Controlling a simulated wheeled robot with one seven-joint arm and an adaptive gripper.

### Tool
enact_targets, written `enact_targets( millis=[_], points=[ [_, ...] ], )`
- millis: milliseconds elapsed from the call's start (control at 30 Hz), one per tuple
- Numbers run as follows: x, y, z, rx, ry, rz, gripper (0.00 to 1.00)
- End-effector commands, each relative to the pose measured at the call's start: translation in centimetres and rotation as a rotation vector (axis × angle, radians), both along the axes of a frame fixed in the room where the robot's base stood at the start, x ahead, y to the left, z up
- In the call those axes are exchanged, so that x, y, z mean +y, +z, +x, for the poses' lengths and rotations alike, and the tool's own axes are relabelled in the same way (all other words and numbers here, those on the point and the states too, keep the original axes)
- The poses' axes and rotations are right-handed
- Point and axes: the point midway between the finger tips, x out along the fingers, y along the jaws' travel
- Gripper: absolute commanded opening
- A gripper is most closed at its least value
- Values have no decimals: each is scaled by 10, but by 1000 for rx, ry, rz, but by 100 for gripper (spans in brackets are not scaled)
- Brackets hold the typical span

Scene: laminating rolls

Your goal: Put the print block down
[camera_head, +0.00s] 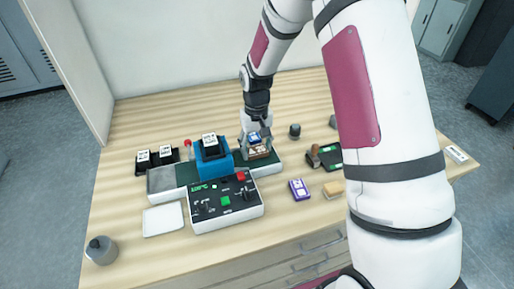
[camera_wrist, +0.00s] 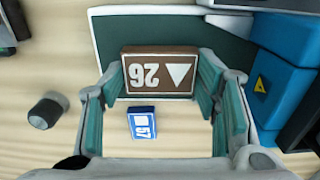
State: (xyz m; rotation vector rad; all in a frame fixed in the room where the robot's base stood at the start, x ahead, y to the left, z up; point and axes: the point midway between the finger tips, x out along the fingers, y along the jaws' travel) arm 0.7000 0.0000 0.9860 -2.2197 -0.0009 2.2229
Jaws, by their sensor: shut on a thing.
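The print block I hold is brown with a white "26" and a triangle; in the wrist view the brown block (camera_wrist: 160,72) spans the gap between my fingertips. My gripper (camera_wrist: 160,78) is shut on it from both sides. In the head view my gripper (camera_head: 257,146) is at the right end of the machine's green bed (camera_head: 266,165), with the brown block low over it. I cannot tell whether the block touches the bed.
The blue press (camera_head: 213,160) stands left of my gripper, behind the control panel (camera_head: 225,200). A purple block (camera_head: 299,189) lies in front on the table. A dark cylinder (camera_head: 294,131) stands to the right. Two black-and-white blocks (camera_head: 155,158) sit at the left.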

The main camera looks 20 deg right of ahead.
Motion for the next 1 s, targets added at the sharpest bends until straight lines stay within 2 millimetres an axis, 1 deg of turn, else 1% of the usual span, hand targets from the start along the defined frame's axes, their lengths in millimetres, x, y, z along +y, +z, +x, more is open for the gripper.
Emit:
enact_targets(
  millis=[33,100,300,433,467,500,533,867,1000],
  points=[
    [0,-4,-2,2,0,0,30],
    [0,-7,0,-1,0,0,30],
    [0,-7,0,-2,0,0,30],
    [0,-10,0,-1,0,0,30],
    [0,-10,0,-1,0,0,60],
    [0,-10,0,-1,0,0,70],
    [0,-10,0,-1,0,0,76],
    [0,-9,0,-1,0,0,76],
    [0,0,1,-3,0,0,76]
  ],
)
